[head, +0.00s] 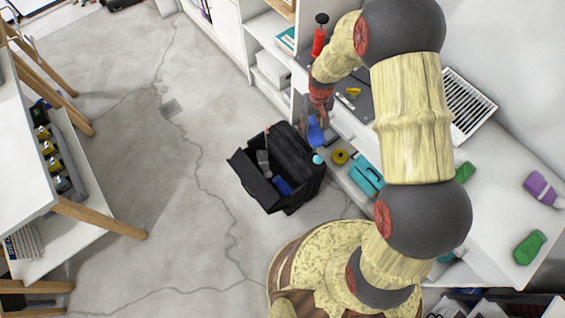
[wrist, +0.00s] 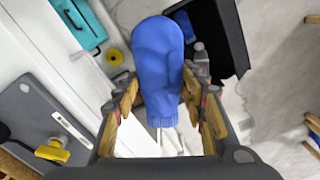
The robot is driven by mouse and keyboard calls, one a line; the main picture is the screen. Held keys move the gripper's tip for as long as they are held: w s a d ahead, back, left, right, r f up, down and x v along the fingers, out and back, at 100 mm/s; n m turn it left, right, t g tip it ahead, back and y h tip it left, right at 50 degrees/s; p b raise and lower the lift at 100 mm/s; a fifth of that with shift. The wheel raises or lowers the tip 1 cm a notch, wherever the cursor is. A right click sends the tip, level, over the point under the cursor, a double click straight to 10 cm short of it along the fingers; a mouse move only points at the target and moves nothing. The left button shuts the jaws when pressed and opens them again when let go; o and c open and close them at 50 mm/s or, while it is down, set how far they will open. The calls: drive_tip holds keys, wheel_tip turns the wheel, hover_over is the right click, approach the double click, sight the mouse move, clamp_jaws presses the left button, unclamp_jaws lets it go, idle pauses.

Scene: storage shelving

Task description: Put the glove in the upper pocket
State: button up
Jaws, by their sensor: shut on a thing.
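The blue glove (wrist: 158,62) is held upright between the fingers of my gripper (wrist: 160,90), cuff toward the palm, in the wrist view. In the head view the glove (head: 315,131) hangs just below my gripper (head: 319,108), near the far right edge of the black bag. The open black bag (head: 296,153) stands on the floor, with a flap or front panel (head: 250,180) folded out. It holds a grey item and a blue item (head: 283,186). In the wrist view the bag (wrist: 230,35) lies beyond the glove, partly hidden by it. I cannot tell which compartment is the upper pocket.
A shelf beside the bag holds a teal toolbox (head: 367,178) and a yellow tape roll (head: 340,157). The counter above carries a purple bottle (head: 541,188) and a green bottle (head: 528,247). A table (head: 40,150) stands at left. The floor left of the bag is clear.

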drive_tip(key=s+a+f+n, duration=0.25)
drive_tip(key=a+f, duration=0.25)
drive_tip(key=f, duration=0.4)
drive_tip(key=s+a+f+n, duration=0.25)
drive_tip(key=a+f, duration=0.35)
drive_tip(key=f, duration=0.4)
drive_tip(key=shift+w+d+f+b, duration=0.1)
drive_tip(key=shift+f+b, duration=6.95)
drive_tip(key=shift+f, duration=6)
drive_tip(key=o, duration=1.2)
drive_tip(key=shift+r, duration=0.1)
drive_tip(key=shift+r+p, duration=4.55)
drive_tip(key=shift+r, duration=2.4)
